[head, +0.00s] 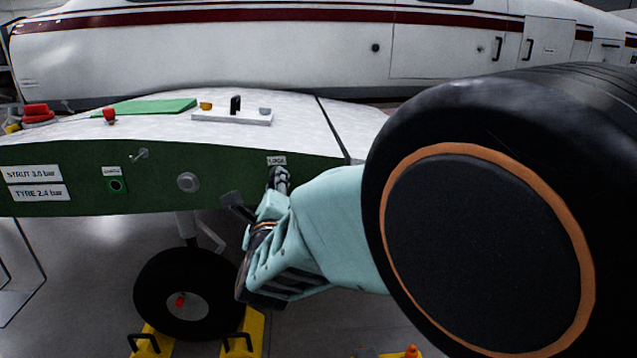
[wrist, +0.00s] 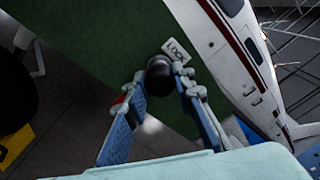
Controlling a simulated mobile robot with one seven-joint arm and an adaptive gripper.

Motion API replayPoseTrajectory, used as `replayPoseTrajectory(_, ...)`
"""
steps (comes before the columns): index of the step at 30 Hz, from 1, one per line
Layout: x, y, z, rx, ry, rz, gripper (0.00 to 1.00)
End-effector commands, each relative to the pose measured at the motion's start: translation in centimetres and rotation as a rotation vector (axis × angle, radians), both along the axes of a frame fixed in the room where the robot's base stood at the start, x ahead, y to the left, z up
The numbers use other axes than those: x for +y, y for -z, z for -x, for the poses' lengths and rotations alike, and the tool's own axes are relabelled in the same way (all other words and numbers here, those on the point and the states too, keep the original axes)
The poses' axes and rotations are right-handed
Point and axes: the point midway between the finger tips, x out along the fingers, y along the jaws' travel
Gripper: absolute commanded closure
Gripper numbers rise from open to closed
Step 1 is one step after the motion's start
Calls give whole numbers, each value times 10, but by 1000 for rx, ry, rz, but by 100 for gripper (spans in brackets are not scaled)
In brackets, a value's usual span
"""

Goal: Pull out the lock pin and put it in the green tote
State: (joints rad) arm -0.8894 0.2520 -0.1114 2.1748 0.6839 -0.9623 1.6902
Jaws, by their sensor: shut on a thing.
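The lock pin shows as a round black knob (wrist: 159,82) in the wrist view, beside the white LOCK label (wrist: 175,50) on the green panel. My gripper (wrist: 161,76) has one fingertip on each side of the knob and is shut on it. In the head view my gripper (head: 279,180) is at the right part of the green panel (head: 75,165), just below the small label (head: 276,160). The pin is hidden there by the fingers. How far its shaft sits in the panel cannot be seen. No green tote is recognisable in either view.
A wheel (head: 185,295) stands below the panel between yellow chocks (head: 155,343). A white tray (head: 235,118) with small items and a flat green piece (head: 145,106) lie on the white wing top. A white aircraft body (head: 270,50) fills the back. Grey floor shows at lower left.

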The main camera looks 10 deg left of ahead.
Motion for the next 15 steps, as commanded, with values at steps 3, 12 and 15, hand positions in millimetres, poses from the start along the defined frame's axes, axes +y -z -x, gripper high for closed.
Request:
replayPoseTrajectory(3,0,0,1,0,0,0,100)
replayPoseTrajectory(12,-2,0,8,-1,0,-1,100)
replayPoseTrajectory(15,-3,0,10,-1,0,-1,100)
